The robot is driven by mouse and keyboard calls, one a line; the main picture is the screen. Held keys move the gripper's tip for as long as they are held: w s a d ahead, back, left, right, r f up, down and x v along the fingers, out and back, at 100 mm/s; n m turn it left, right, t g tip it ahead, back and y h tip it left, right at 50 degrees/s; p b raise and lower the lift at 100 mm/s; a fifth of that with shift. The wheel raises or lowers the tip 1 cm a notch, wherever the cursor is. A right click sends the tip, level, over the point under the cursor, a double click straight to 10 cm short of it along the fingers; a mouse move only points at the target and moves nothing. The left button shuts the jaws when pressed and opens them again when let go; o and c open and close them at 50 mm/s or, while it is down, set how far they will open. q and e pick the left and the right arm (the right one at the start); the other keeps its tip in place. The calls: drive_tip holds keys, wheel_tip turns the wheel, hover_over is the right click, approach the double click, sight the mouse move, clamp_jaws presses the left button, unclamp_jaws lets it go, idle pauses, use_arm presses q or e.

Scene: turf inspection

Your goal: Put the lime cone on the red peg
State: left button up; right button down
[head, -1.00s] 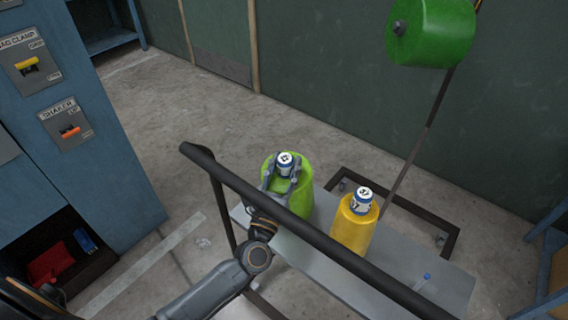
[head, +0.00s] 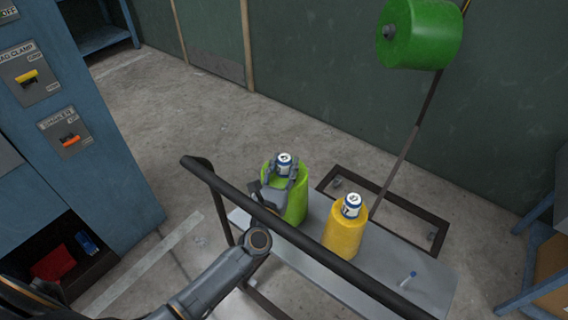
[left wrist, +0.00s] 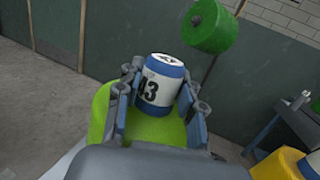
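The lime cone (head: 296,204) is upright at the left end of a grey cart shelf, with a white and blue tube marked 43 on top. My left gripper (head: 280,174) reaches it from the left, its fingers on both sides of the tube. In the left wrist view the gripper (left wrist: 160,98) has its pads close against the tube, above the lime cone (left wrist: 154,129), and looks shut on it. The cone's foot is partly hidden by a dark rail, so I cannot tell if it touches the shelf. I see no red peg. My right gripper is out of view.
A yellow cone (head: 343,236) stands right of the lime one on the shelf (head: 318,208). The dark rail (head: 300,238) crosses in front. A green roll (head: 420,32) hangs upper right. A blue cabinet (head: 105,165) stands left, with a red object (head: 53,262) in its bin.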

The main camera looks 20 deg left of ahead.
use_arm(q)
drive_tip(key=o, duration=0.5)
drive_tip(key=shift+s, duration=0.1)
drive_tip(key=s+f+b, duration=0.1)
drive_tip(key=s+b, duration=0.1)
drive_tip(key=s, duration=1)
drive_tip(key=shift+f+b, duration=0.25)
drive_tip(key=shift+b, duration=0.15)
drive_tip(key=shift+w, duration=0.1)
